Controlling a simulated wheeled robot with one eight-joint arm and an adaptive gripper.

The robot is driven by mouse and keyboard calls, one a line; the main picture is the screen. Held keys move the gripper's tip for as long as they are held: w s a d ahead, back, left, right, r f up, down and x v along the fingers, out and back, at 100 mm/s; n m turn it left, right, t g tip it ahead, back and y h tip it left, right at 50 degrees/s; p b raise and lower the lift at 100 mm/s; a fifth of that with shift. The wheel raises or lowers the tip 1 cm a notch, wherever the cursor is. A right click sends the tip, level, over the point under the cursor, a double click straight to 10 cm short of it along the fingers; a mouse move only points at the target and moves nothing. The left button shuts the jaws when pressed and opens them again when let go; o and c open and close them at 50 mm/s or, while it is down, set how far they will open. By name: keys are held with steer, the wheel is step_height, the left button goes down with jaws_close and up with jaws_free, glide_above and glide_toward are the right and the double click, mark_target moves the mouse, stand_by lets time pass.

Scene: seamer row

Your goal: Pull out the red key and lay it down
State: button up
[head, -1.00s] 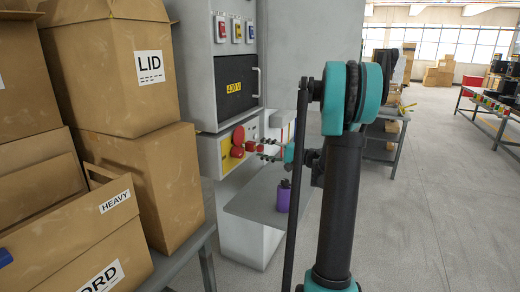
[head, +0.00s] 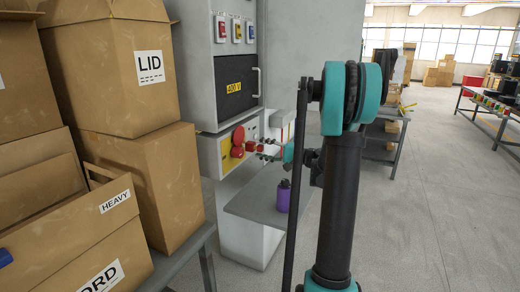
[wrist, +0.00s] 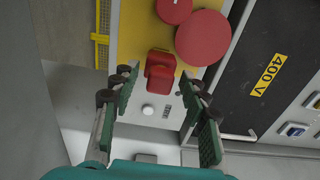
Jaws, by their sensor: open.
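The red key (wrist: 160,68) is a blocky red handle on the yellow panel (wrist: 130,40), in the upper middle of the wrist view. In the head view the key (head: 250,146) is small beside the larger red buttons. My gripper (wrist: 158,84) is open, with one finger on each side of the key and visible gaps to it. Whether the fingertips reach past the key's front is hard to tell. In the head view my gripper (head: 268,150) is at the panel, partly hidden by my arm.
Two round red buttons (wrist: 203,37) sit close beside the key. A white button (wrist: 148,110) is on the panel nearby. A grey shelf (head: 252,206) below carries a purple container (head: 283,197). Cardboard boxes (head: 165,180) crowd the left. Open floor lies right.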

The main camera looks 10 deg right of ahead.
mark_target(263, 149)
steer(key=shift+c, duration=0.4)
jaws_close()
steer(key=shift+v, duration=2.95)
steer(key=shift+d, duration=0.1)
